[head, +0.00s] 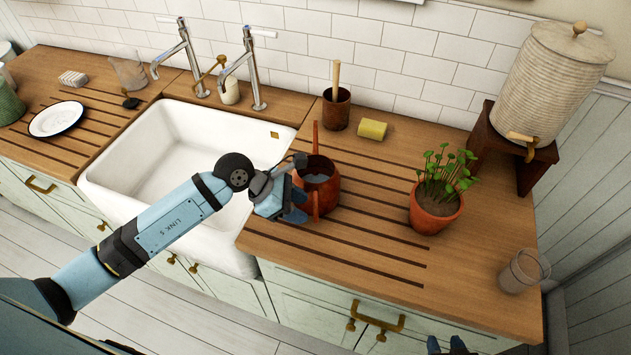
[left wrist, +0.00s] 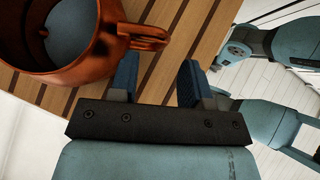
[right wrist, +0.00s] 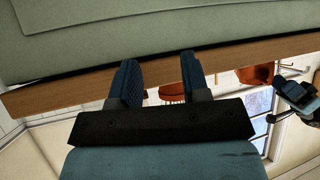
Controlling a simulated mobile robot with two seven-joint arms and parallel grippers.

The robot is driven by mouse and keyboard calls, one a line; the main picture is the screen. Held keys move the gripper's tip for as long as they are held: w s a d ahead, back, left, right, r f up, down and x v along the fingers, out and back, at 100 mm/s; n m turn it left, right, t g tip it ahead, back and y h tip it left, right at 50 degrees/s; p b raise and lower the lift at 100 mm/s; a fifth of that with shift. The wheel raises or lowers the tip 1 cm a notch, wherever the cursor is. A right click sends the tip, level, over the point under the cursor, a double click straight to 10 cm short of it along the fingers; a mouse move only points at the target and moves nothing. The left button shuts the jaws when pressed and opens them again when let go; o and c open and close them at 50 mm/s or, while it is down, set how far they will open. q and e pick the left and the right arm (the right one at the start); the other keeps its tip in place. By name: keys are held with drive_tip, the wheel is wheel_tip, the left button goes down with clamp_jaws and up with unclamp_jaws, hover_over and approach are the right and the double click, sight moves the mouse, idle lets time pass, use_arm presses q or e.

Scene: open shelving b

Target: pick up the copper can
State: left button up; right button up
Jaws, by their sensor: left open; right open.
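The copper can (head: 320,190), a reddish watering can, stands on the wooden worktop just right of the sink. It also shows in the left wrist view (left wrist: 85,60), top left, with its open top and its handle sticking out to the right. My left gripper (head: 294,207) is open and empty close beside the can; in the left wrist view its fingertips (left wrist: 158,65) lie just short of the handle. Whether they touch it I cannot tell. My right gripper (head: 450,346) is at the bottom edge of the head view; the right wrist view shows it open and empty (right wrist: 158,65).
A potted plant (head: 436,209) and a glass (head: 524,271) stand right of the can. A brown pot (head: 336,110) and a yellow sponge (head: 372,129) are behind it. The white sink (head: 110,165) lies left. The worktop's front edge (right wrist: 60,93) is close to my right gripper.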

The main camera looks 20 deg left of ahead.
use_arm(q)
drive_tip(key=p+x, duration=0.1)
drive_tip(key=x, duration=0.3)
drive_tip(key=shift+s+f, duration=0.1)
drive_tip(key=shift+f, duration=0.2)
drive_tip(key=shift+c, duration=0.3)
clamp_jaws()
drive_tip(key=shift+r, duration=0.1)
